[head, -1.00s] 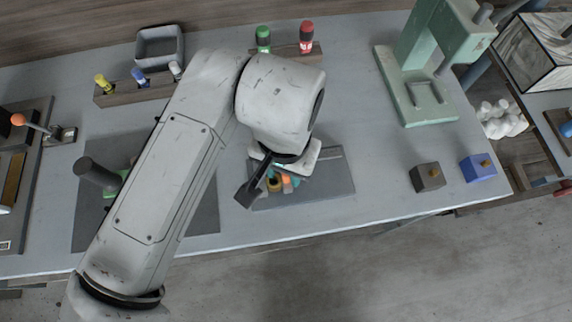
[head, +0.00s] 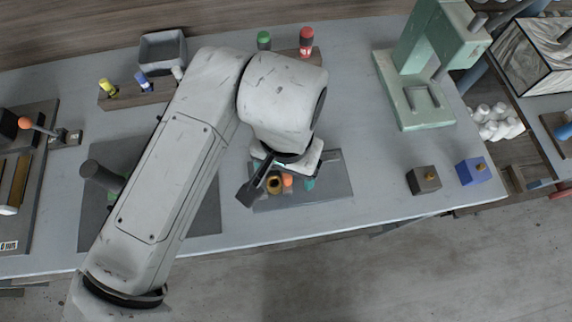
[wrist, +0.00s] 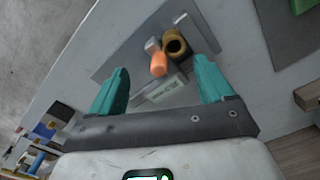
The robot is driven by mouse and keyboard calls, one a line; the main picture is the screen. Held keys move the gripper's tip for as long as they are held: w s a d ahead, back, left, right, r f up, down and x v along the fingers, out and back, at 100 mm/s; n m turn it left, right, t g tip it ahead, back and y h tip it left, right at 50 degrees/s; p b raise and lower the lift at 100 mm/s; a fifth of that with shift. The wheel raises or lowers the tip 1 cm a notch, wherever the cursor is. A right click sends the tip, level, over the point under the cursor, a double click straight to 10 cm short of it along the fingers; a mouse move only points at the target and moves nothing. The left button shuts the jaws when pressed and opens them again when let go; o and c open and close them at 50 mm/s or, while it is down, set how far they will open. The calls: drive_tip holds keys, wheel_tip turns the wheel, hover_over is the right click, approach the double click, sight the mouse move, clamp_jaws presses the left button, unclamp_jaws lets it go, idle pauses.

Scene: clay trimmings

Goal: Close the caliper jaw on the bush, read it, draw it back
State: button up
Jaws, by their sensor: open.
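The brass bush (wrist: 174,43) lies on a grey plate (wrist: 128,38) in the wrist view, its dark bore showing. Beside it are an orange knob (wrist: 158,64) and a pale grey block (wrist: 152,46), seemingly parts of the caliper. A light bar with markings (wrist: 160,92) lies nearer. My gripper (wrist: 160,85) is open, its teal fingers well apart on either side of these parts, holding nothing. In the head view the bush (head: 274,184) and orange knob (head: 288,180) show below my wrist, and the rest of the caliper is hidden by it.
A green press (head: 425,70) stands at the back right. A dark block (head: 424,180) and a blue block (head: 471,171) sit near the right end of the bench. A grey bin (head: 162,52) and marker racks line the back. The bench between plate and blocks is clear.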

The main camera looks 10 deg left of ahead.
drive_tip(key=shift+r+p, duration=2.4)
drive_tip(key=shift+r, duration=0.75)
